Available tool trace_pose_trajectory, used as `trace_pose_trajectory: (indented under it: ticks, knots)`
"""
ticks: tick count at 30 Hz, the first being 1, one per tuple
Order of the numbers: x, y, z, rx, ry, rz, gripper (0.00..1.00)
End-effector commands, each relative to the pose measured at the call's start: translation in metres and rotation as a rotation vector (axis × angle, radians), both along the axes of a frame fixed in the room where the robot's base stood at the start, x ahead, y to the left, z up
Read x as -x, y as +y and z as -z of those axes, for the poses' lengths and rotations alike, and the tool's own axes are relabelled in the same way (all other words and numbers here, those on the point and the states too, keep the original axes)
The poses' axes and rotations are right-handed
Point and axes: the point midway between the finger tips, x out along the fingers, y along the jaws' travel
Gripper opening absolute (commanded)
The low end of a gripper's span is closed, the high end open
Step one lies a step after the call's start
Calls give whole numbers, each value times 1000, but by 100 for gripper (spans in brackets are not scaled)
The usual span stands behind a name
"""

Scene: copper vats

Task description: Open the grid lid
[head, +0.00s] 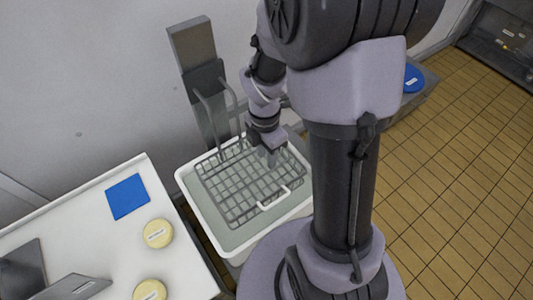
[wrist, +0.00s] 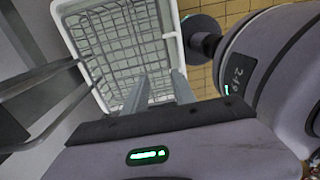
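The grid lid (head: 236,186) is a grey wire grid lying across the white rectangular tub (head: 236,256), with a pale handle (head: 273,197) at its front edge. The lid looks flat or nearly so; I cannot tell whether it rests exactly on the rim. My gripper (head: 272,155) is over the back right part of the grid, away from the handle. In the wrist view my gripper (wrist: 160,88) shows two fingers apart with nothing between them, and the grid (wrist: 118,45) and tub rim (wrist: 72,40) lie beyond them.
A grey post with bent metal bars (head: 208,95) stands behind the tub by the wall. A white table (head: 95,215) at the left holds a blue square (head: 127,196) and yellow round pieces (head: 158,233). Tiled floor (head: 460,170) is open at the right.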

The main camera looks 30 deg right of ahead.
Motion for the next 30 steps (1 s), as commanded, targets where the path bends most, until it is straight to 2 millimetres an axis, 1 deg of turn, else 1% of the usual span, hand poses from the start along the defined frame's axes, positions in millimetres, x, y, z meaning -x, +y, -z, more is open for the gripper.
trace_pose_trajectory:
  ticks: [3,4,6,9,30]
  knots:
    - [0,0,0,0,0,0,32]
    - [0,0,0,0,0,0,30]
    - [0,0,0,0,0,0,16]
    - [0,0,0,0,0,0,0]
    - [0,0,-1,0,0,0,0]
